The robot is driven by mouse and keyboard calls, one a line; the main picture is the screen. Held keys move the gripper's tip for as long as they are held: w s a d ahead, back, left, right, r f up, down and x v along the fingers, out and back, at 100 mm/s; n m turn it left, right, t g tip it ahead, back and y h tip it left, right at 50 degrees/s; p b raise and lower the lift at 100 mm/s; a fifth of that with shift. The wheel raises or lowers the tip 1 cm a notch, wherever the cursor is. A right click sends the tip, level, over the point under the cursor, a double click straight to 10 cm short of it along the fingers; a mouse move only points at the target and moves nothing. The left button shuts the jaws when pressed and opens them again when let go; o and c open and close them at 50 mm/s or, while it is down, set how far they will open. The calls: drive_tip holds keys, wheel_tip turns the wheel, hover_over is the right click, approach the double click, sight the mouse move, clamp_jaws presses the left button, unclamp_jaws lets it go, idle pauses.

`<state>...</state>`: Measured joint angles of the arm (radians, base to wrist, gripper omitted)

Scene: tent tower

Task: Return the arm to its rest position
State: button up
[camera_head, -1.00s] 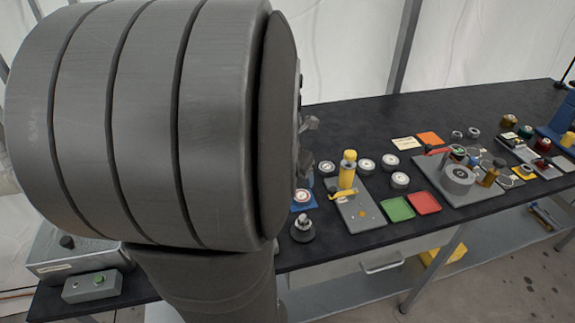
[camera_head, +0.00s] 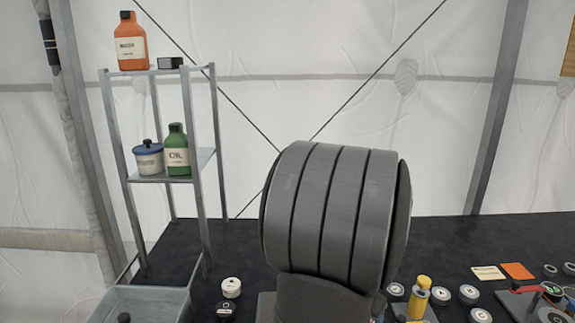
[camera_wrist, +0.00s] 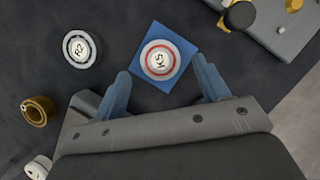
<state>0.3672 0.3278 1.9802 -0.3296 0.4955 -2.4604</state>
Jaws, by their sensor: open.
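My gripper (camera_wrist: 162,85) is open in the wrist view, its two blue-grey fingers spread apart and nothing held between them. Past the fingertips, a round piece marked K5 (camera_wrist: 160,60) with a red ring lies on a blue square pad (camera_wrist: 182,40) on the dark table. In the head view my own thick grey arm link fills the middle and hides the gripper and the table behind it.
A white-topped piece marked R2 (camera_wrist: 79,48) and a brown ring (camera_wrist: 37,111) lie left of the pad. A metal rack (camera_head: 205,165) with an orange bottle (camera_head: 131,42) and a green bottle (camera_head: 177,150) stands at left. A yellow-topped post (camera_head: 418,297) stands right of my arm.

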drive_tip(key=shift+x, duration=1.55)
drive_tip(key=shift+r, duration=0.1)
drive_tip(key=shift+r, duration=0.1)
